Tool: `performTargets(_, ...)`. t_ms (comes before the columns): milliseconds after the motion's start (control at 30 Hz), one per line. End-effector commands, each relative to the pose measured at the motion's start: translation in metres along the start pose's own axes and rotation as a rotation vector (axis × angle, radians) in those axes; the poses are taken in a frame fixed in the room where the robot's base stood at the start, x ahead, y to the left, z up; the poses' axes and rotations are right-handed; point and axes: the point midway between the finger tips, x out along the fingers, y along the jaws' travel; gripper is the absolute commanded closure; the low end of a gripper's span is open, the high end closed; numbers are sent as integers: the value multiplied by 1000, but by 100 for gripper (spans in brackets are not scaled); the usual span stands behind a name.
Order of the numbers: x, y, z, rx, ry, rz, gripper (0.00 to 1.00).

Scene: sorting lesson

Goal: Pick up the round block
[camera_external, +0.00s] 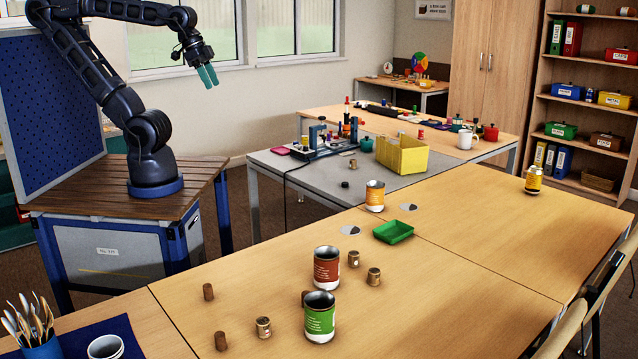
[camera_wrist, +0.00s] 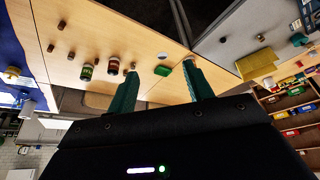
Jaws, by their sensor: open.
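Several small round, cylinder-shaped blocks stand on the wooden table; I cannot tell which one is meant. Plain brown ones include a left block (camera_external: 208,292), a front block (camera_external: 220,341) and one partly hidden behind the green can (camera_external: 320,318). Brass-toned ones with labels include a front one (camera_external: 263,327), one right of the red can (camera_external: 374,277) and one just behind it (camera_external: 353,258). My gripper (camera_external: 208,77) is open and empty, raised high at the back left, far from the blocks. Its two green fingers stand apart in the wrist view (camera_wrist: 161,65).
The red-brown can (camera_external: 327,267) stands close behind the green can, crowding the blocks there. A green tray (camera_external: 394,231) and a yellow-labelled can (camera_external: 375,196) are farther back. A yellow bin (camera_external: 402,155) is on the grey table. The table's right half is mostly clear.

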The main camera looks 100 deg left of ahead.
Motion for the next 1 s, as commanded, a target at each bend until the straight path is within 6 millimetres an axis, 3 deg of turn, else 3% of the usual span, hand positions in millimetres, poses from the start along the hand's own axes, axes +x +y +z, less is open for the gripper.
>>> performTargets(133,0,0,0,0,0,0,44)
performTargets(467,2,2,-5,9,-1,1,44)
performTargets(667,16,18,-38,73,-4,15,44)
performTargets(1000,61,72,-108,229,-1,55,44)
